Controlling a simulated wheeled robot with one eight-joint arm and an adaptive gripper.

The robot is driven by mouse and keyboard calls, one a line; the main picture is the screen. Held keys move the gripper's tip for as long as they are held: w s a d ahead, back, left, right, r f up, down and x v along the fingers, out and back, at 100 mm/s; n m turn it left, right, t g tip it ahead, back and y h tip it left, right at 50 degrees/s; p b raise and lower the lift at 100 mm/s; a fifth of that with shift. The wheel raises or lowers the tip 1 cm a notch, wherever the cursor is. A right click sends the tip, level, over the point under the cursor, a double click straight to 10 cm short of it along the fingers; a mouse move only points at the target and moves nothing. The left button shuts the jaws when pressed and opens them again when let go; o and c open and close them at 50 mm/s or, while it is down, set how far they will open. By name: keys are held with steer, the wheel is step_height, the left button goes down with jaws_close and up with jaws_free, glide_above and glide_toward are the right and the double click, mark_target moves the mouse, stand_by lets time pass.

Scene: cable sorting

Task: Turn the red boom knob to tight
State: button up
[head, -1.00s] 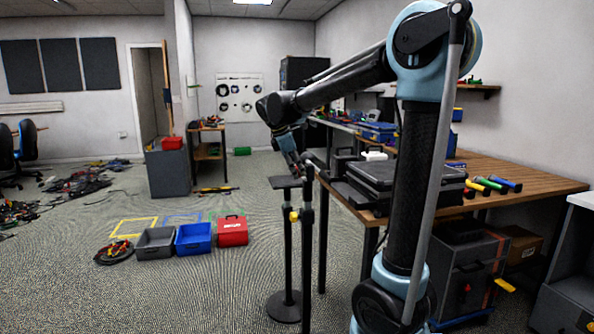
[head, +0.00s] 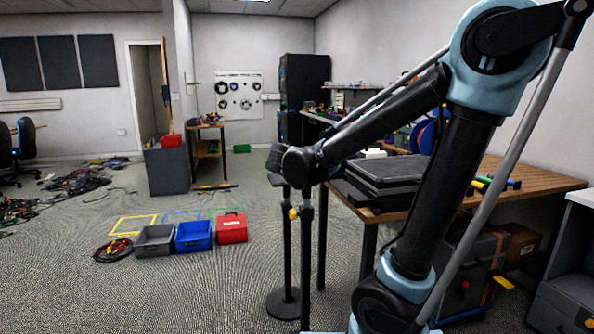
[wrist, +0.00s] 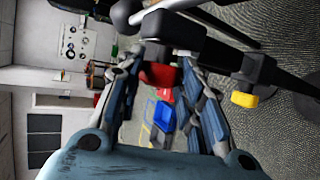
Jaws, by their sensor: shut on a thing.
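The red boom knob (wrist: 158,75) shows in the wrist view, under a black clamp block (wrist: 172,27). My gripper (wrist: 163,68) has one finger on each side of the knob and is shut on it. The fingertips cover the knob's sides, and I cannot read how far it is turned. In the head view my wrist and forearm cover the top of the black stand (head: 288,250), and the red knob and my fingers are hidden there.
A yellow knob (wrist: 244,98) sits on the stand beside my right finger; it also shows in the head view (head: 293,213). A wooden table (head: 480,205) with black cases (head: 385,178) stands close on the right. Grey, blue and red boxes (head: 232,228) lie on the floor left of the stand.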

steer(key=shift+f+m+t, duration=0.25)
steer(key=shift+m+t, duration=0.15)
steer(key=shift+t, duration=1)
steer(key=shift+s+t, duration=0.1)
steer(key=shift+t, duration=0.2)
steer(key=o, duration=1)
steer(key=shift+f, duration=0.1)
steer(key=shift+o, duration=0.2)
steer(key=s, duration=0.7)
steer(key=shift+s+a+r, duration=0.35)
steer(key=shift+a+r, duration=0.05)
steer(key=shift+a, duration=0.05)
